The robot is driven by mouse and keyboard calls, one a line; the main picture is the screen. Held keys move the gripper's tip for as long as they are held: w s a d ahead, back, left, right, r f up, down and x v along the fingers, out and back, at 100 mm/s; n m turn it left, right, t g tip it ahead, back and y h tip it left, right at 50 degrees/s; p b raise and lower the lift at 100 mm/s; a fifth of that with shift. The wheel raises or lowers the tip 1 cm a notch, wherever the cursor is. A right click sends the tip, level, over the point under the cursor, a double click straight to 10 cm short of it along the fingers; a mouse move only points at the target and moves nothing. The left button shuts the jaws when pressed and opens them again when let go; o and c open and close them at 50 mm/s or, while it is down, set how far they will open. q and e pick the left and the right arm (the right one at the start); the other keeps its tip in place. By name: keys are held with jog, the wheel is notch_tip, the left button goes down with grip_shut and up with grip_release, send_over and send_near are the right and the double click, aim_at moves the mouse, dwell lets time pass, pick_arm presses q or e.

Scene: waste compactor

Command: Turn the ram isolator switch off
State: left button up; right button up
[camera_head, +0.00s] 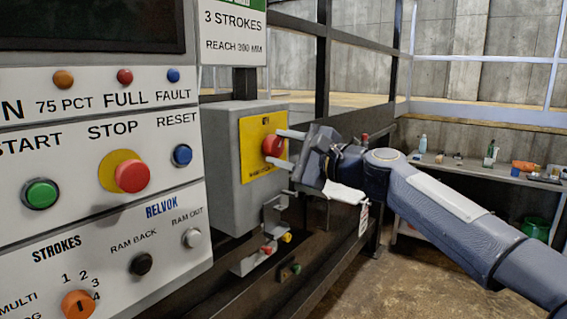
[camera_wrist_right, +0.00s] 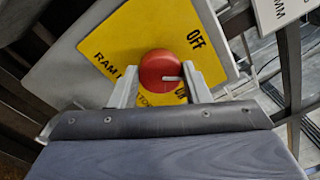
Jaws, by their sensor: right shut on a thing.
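The ram isolator switch is a round red knob (camera_head: 272,146) on a yellow plate (camera_head: 252,167), fixed to a grey box (camera_head: 222,150). My right gripper (camera_head: 277,148) reaches it from the right, with one finger above the knob and one below. In the right wrist view the fingers (camera_wrist_right: 161,74) stand on either side of the knob (camera_wrist_right: 158,68), shut on it. A pale pointer line on the knob points to the right of that view, between the words OFF and ON. The ON word is partly hidden by a finger. My left gripper is out of view.
A control panel (camera_head: 95,223) with several buttons stands left of the box. A bracket with small red and yellow parts (camera_head: 269,245) sits below the box. Dark frame bars run behind. A shelf (camera_head: 490,170) with bottles is at the right back.

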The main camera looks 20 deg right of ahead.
jog(key=n+b, duration=0.1)
jog(key=n, duration=0.1)
jog(key=n+b, duration=0.1)
jog(key=shift+f+n+b, duration=0.3)
jog(key=shift+n+b, duration=0.1)
jog(key=shift+r+n+b, duration=0.1)
jog(key=shift+n+b, duration=1.1)
jog(key=shift+n, duration=0.8)
jog(key=o, duration=1)
jog(key=shift+c, duration=0.2)
